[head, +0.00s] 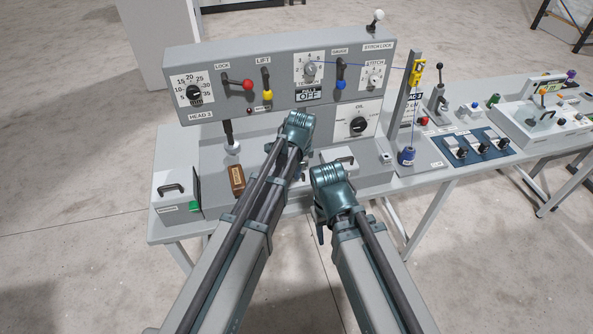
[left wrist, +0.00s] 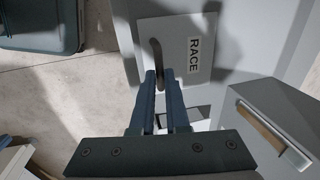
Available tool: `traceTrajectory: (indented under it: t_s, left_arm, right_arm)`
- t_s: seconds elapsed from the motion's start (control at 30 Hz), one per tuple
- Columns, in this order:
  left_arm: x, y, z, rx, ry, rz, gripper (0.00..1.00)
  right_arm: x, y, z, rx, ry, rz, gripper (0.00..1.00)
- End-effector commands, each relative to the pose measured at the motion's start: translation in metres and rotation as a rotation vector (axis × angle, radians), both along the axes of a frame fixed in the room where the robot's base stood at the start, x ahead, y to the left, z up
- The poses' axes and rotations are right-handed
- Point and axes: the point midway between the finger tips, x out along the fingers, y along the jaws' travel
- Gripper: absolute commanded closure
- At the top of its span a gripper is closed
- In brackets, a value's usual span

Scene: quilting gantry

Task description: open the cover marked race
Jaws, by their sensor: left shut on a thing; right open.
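In the left wrist view, the cover marked RACE (left wrist: 182,25) is a pale flat plate with a black label and a dark arched handle (left wrist: 155,52). My left gripper (left wrist: 160,76) is shut on that handle, and the plate looks flat against the grey body around it. My right gripper (head: 321,236) is open and empty, low in front of the bench.
A grey control panel (head: 240,58) with knobs and levers stands behind. A brown block (head: 237,179) and a white box with a handle (head: 168,205) are at the left. A blue spool (head: 406,156) and a blue switch plate (head: 487,151) are at the right.

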Motion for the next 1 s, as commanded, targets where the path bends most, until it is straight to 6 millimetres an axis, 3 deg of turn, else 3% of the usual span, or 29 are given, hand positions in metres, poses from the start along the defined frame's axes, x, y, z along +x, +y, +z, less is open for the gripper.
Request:
traceTrajectory:
  t_s: [0.3, 0.57, 0.93, 0.97, 1.0]
  left_arm:
    - [0.031, 0.007, 0.031, -0.085, 0.263, 0.004, 1.0]
    - [0.042, 0.012, 0.04, -0.147, 0.452, 0.001, 1.0]
    - [0.04, 0.013, 0.041, -0.154, 0.471, 0.0, 1.0]
    - [0.04, 0.013, 0.041, -0.154, 0.47, 0.0, 0.82]
    - [0.04, 0.013, 0.041, -0.154, 0.47, 0.0, 0.74]
  right_arm:
    - [0.0, 0.0, 0.034, 0.0, 0.0, 0.0, 0.5]
    - [0.0, 0.0, 0.036, 0.001, 0.0, -0.002, 0.5]
    - [0.0, 0.0, 0.036, 0.001, 0.0, -0.002, 0.5]
    - [0.0, 0.0, 0.036, 0.001, 0.0, -0.002, 0.5]
    - [0.0, 0.0, 0.036, 0.001, 0.0, -0.002, 0.5]
